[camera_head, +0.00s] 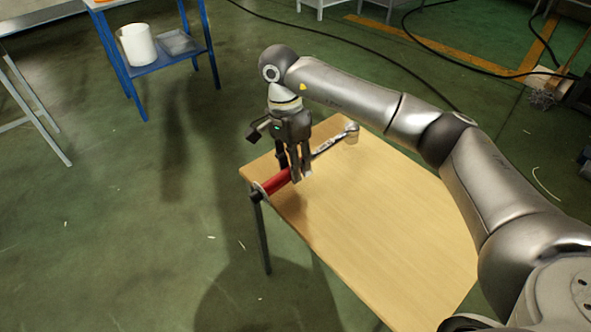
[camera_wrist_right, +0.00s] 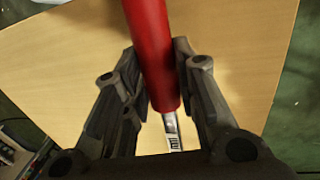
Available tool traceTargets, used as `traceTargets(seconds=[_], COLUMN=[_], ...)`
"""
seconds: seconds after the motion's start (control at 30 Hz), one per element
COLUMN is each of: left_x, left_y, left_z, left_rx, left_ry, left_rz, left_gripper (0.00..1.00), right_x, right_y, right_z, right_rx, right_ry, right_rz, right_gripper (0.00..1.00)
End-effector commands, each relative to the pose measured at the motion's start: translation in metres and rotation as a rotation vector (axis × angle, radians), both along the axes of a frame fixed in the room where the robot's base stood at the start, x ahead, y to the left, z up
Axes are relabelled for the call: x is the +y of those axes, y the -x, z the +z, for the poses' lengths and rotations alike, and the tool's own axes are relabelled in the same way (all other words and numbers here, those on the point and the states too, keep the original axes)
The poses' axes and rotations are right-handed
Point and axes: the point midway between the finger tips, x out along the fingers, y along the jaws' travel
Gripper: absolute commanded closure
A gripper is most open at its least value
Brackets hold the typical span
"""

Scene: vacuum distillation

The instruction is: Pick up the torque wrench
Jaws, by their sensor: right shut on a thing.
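The torque wrench (camera_head: 275,184) has a red handle and a silver shaft with a ratchet head. In the head view it lies across the far left part of the wooden table, its handle end at the left edge and its head toward the back. My right gripper (camera_head: 298,174) points down over it and is shut on the wrench near the inner end of the red handle. In the right wrist view the red handle (camera_wrist_right: 153,50) runs between both fingers (camera_wrist_right: 158,75), with part of the silver shaft below. I cannot tell whether the wrench is clear of the tabletop. My left gripper is not in view.
The wooden table (camera_head: 385,235) is otherwise bare. A blue stand (camera_head: 150,68) with a white container (camera_head: 137,45) is at the back left. Black cables (camera_head: 340,38) run over the green floor behind the table. A broom (camera_head: 545,97) is at the far right.

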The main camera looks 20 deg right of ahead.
Motion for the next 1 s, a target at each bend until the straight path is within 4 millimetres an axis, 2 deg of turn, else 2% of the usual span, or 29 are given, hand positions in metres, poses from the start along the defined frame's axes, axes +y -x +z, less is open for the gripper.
traceTargets(seconds=[0.33, 0.7, 1.0], left_x=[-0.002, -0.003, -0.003], left_y=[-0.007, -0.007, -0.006], left_z=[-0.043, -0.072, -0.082], left_rx=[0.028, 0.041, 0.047], left_ry=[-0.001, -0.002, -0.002], left_rz=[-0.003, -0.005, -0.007], left_gripper=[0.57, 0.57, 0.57], right_x=[0.015, 0.033, 0.041], right_y=[0.048, 0.105, 0.129], right_z=[0.064, 0.088, 0.098], right_rx=[-0.006, -0.003, -0.003], right_ry=[0.000, -0.001, -0.001], right_rz=[0.004, 0.004, 0.002], right_gripper=[1.00, 1.00, 1.00])
